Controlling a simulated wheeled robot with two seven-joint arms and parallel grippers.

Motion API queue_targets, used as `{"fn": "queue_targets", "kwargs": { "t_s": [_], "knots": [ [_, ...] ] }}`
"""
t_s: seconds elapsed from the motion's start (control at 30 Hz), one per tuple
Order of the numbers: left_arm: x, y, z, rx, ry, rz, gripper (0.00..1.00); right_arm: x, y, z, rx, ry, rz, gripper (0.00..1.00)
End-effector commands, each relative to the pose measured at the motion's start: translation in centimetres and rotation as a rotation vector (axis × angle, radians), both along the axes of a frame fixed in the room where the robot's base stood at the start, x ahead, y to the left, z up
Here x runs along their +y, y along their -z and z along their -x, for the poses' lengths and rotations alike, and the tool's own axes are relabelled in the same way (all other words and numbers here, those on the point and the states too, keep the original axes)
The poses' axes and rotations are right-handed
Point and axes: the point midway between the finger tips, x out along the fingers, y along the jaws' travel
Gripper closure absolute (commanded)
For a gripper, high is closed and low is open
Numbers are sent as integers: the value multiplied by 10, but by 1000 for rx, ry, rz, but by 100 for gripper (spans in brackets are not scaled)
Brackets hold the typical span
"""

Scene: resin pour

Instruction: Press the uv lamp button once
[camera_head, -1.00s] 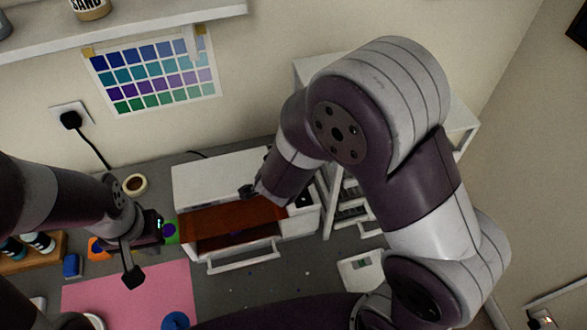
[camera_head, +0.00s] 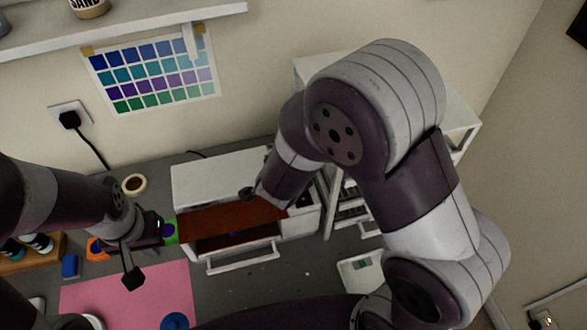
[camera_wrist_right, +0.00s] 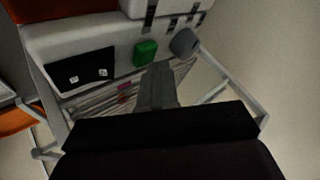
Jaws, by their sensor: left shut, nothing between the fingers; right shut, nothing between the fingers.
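The uv lamp is a white box (camera_head: 212,178) with an orange-red front cover (camera_head: 230,218) in the middle of the head view. In the right wrist view its white front panel (camera_wrist_right: 110,42) carries a green button (camera_wrist_right: 145,52), a grey knob (camera_wrist_right: 184,42) and a black display (camera_wrist_right: 78,70). My right gripper (camera_wrist_right: 158,70) is shut and empty, its tips just below the green button in the picture; I cannot tell whether they touch. In the head view my right arm hides the panel's controls. My left gripper (camera_head: 133,277) is shut and empty above the pink mat, left of the lamp.
A pink mat (camera_head: 120,295) lies at the front left. A white scale (camera_head: 360,274) lies right of the lamp, beside a white rack (camera_head: 463,126). A tape roll (camera_head: 134,184) sits at the back left. Small bottles (camera_head: 38,243) stand at the far left.

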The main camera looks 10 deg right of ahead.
Motion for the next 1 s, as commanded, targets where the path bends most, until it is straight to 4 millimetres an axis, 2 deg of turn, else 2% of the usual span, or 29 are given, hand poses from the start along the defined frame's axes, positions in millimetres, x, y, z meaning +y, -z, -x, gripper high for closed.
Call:
{"fn": "queue_targets", "kwargs": {
  "t_s": [0.6, 1.0],
  "knots": [
    [0, 6, 0, 0, 0, 0, 100, 0, 8, 0, 0, 0, 0, 100],
    [0, 1, 0, 0, 0, 0, 100, 0, 3, 0, 1, 1, 0, 100]
  ]
}}
